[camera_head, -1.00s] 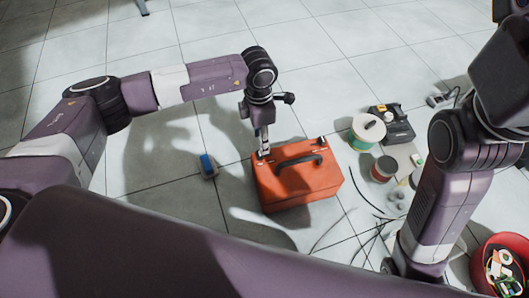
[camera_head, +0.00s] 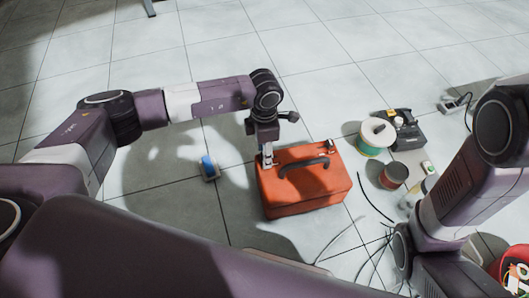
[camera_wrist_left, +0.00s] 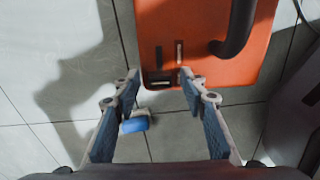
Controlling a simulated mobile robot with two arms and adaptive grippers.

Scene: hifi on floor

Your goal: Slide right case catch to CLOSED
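The orange-red case (camera_head: 305,188) lies on the tiled floor with a dark handle (camera_head: 304,165) on top. A small dark catch (camera_head: 331,146) shows near its far right corner. My left gripper (camera_head: 268,163) is at the case's left end. In the left wrist view my left gripper (camera_wrist_left: 159,77) is open, its fingertips on either side of a dark catch plate (camera_wrist_left: 159,81) at the case's edge; contact cannot be told. Two narrow slots show beside that plate on the case (camera_wrist_left: 215,80). The catch positions are too small to read.
A blue-and-white item (camera_head: 208,167) lies on the floor left of the case. Spools (camera_head: 376,138), a black device (camera_head: 404,130) and loose cables (camera_head: 374,200) lie to its right. A red bucket (camera_head: 515,265) stands at the lower right. The floor behind the case is clear.

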